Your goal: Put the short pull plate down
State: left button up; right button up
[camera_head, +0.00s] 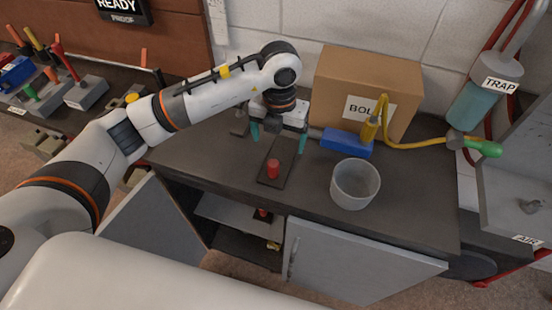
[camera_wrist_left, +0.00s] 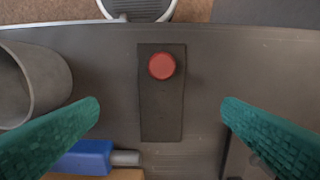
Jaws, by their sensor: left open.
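The short pull plate (camera_head: 263,179) is a dark flat plate with a red knob (camera_head: 273,167). It lies flat on the grey bench top, near the front edge. In the left wrist view the plate (camera_wrist_left: 161,115) lies between the finger lines, with the red knob (camera_wrist_left: 161,65) near its far end. My left gripper (camera_head: 279,139) has teal fingers spread wide apart. It hangs over the bench just behind the plate, with nothing between the fingers. The fingers look clear of the plate. My right gripper is in neither view.
A grey cup (camera_head: 355,186) stands right of the plate. A blue tool (camera_head: 346,142) and a cardboard box (camera_head: 362,75) are behind it. Bare bench top (camera_head: 215,165) lies left of the plate.

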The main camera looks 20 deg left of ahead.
aim_at(278, 158)
pick_arm(q)
notch_tip(278, 158, down, 4)
jog(key=shift+p, duration=0.4)
jog(key=shift+f, duration=0.35)
notch_tip(278, 158, down, 4)
jog(key=shift+w+a+r+p, duration=0.1)
jog(key=shift+r+p, duration=0.1)
jog(key=shift+p, duration=0.65)
jog(key=shift+f, duration=0.4)
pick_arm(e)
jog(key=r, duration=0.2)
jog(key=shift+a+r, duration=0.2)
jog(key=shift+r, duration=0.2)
pick_arm(q)
jog(key=shift+c, duration=0.6)
jog(key=shift+c, duration=1.4)
jog(key=c, duration=1.2)
jog(key=shift+w+r, duration=0.1)
jog(key=shift+r, duration=0.05)
jog(key=shift+c, duration=1.1)
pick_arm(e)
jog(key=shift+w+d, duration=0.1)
